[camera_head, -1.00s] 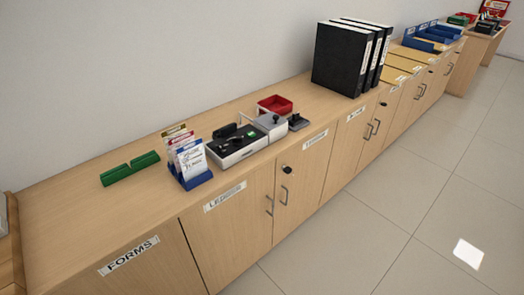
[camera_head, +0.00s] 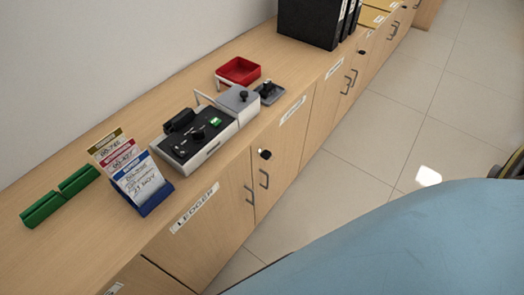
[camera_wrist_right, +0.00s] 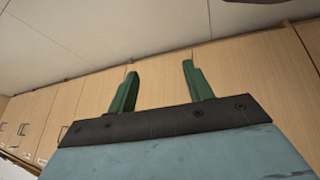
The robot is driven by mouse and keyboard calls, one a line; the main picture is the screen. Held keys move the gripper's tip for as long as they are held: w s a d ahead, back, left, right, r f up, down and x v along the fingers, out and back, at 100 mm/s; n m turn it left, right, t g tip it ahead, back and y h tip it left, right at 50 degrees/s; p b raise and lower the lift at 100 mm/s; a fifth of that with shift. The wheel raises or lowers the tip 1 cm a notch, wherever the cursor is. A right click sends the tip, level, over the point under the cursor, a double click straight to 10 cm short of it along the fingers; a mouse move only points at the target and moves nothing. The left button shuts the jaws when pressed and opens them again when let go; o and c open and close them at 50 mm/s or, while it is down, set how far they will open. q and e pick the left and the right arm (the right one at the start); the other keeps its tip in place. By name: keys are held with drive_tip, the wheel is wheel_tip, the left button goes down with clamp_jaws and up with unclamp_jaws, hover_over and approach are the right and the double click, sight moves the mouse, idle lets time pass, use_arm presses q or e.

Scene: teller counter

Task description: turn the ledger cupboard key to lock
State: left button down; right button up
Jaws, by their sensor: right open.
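The ledger cupboard (camera_head: 218,228) carries a LEDGER label (camera_head: 195,208) on its front below the counter edge. Its doors are closed, with two dark bar handles. A black key or lock knob (camera_head: 265,154) sits near the top of the right-hand door, above that door's handle (camera_head: 264,179). My right gripper (camera_wrist_right: 160,82) shows in the right wrist view with its two green fingers apart and nothing between them. Cupboard fronts lie beyond the fingers; the key is not visible there. My left gripper is not in view.
My blue arm fills the lower right. Tiled floor (camera_head: 400,110) lies beside the cupboards.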

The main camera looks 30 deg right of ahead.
drive_tip(key=w+d+r+t+y+b, duration=0.1)
drive_tip(key=w+d+r+t+b, duration=0.1)
drive_tip(key=w+r+t, duration=0.5)
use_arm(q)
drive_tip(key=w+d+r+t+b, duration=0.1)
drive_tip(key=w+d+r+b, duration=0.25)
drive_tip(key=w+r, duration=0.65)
use_arm(e)
drive_tip(key=n+t+y, duration=0.2)
drive_tip(key=t+y, duration=0.2)
drive_tip(key=y, duration=0.3)
approach(265, 154)
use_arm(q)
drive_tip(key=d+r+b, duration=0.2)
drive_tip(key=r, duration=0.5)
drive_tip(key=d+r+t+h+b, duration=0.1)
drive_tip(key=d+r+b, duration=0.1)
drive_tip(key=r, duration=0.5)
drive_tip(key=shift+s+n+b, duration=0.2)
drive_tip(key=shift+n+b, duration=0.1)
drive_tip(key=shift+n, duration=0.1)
use_arm(e)
drive_tip(key=x, duration=0.7)
drive_tip(key=shift+w, duration=0.2)
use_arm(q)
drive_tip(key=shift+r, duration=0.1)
use_arm(e)
drive_tip(key=shift+f, duration=0.1)
drive_tip(key=shift+c, duration=0.3)
drive_tip(key=c, duration=0.9)
